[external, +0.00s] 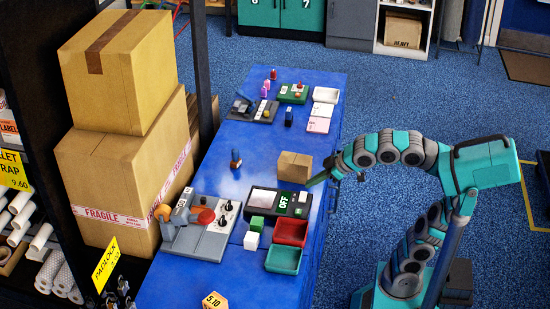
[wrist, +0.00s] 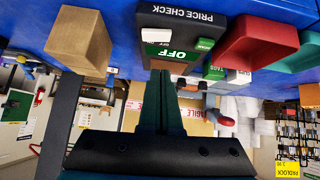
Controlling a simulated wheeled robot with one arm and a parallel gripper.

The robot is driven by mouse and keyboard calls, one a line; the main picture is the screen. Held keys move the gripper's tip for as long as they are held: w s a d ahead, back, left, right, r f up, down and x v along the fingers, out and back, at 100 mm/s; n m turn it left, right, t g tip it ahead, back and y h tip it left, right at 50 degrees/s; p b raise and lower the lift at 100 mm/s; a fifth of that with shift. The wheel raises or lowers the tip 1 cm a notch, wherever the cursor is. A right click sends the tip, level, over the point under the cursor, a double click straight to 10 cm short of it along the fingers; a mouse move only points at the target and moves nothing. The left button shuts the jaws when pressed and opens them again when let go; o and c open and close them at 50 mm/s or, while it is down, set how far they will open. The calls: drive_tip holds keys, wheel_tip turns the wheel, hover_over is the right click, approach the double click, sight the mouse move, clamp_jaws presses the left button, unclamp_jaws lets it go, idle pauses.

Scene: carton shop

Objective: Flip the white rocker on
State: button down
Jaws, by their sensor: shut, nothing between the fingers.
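The white rocker (wrist: 156,35) sits on a dark price check unit (wrist: 180,20), beside a green rocker or key (wrist: 205,44). The unit's green display (wrist: 172,54) reads OFF. In the external view the unit (external: 288,213) lies on the blue bench, with the small white rocker (external: 303,197) near its right edge. My gripper (external: 312,183) is shut and empty, close to the unit's upper right corner. In the wrist view its fingertips (wrist: 161,73) appear just below the display. I cannot tell contact or the rocker's tilt.
A cardboard box (external: 294,167) stands close beside my gripper. A red tray (external: 291,232) and a green tray (external: 283,260) lie in front of the unit. The blue bench (external: 180,279) has free room at the front.

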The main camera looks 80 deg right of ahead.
drive_tip(key=v, duration=0.8)
drive_tip(key=shift+a, duration=0.2)
drive_tip(key=shift+d+f, duration=0.1)
drive_tip(key=d+b, duration=0.1)
drive_tip(key=b, duration=0.1)
drive_tip(key=shift+d+r+h+b, duration=0.1)
drive_tip(key=shift+r+h+b, duration=0.2)
drive_tip(key=shift+r+b, duration=0.1)
